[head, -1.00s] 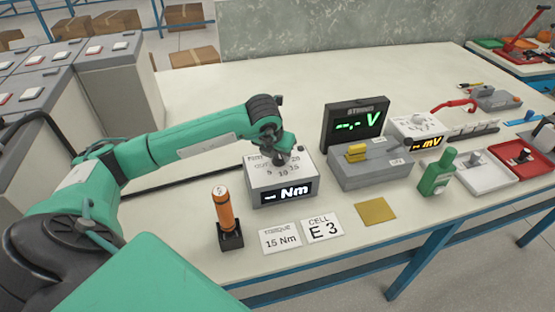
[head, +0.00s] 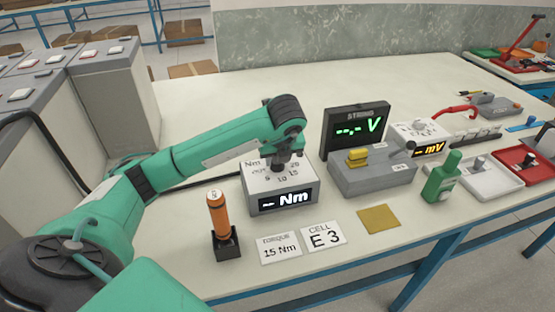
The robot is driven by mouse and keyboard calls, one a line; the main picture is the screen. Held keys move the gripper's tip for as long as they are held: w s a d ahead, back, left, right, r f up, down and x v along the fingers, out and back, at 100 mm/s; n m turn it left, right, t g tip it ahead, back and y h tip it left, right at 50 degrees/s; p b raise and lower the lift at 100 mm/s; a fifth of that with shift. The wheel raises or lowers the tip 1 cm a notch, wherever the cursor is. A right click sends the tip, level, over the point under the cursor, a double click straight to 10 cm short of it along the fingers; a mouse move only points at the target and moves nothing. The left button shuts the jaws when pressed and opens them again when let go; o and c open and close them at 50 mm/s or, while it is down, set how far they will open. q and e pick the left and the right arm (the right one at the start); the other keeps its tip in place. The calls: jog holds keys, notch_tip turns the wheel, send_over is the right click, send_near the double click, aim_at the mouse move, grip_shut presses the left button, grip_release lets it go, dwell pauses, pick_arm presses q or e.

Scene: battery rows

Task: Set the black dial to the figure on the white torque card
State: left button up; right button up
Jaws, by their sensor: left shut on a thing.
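The white torque card (head: 279,247) lies flat near the table's front edge and reads 15 Nm. Behind it stands a grey box (head: 257,197) with a dark display showing dashes and "Nm". Figures such as 5, 10, 15 and 20 are printed on its top. My left gripper (head: 281,165) points down onto the box top and is shut on the black dial (head: 280,168), which is mostly hidden under it. I cannot read the dial's pointer. My right gripper is not in view.
An orange screwdriver (head: 218,214) stands in a black holder left of the card. A white card (head: 323,236) reading "CELL E 3" lies beside it.

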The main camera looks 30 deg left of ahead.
aim_at(279, 170)
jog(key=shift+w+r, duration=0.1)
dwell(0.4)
pick_arm(q)
jog(key=o, duration=1)
jog(key=shift+d+r, duration=0.15)
jog(key=shift+r, duration=0.35)
jog(key=v, duration=0.3)
jog(key=shift+r, duration=0.1)
jog(key=shift+p+v, duration=1.45)
jog(key=shift+v, duration=3.3)
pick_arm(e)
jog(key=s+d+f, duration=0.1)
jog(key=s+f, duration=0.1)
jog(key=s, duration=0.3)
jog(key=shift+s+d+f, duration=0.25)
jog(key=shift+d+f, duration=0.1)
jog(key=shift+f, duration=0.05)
pick_arm(q)
jog(key=shift+s+d, duration=0.1)
jog(key=shift+d, duration=0.05)
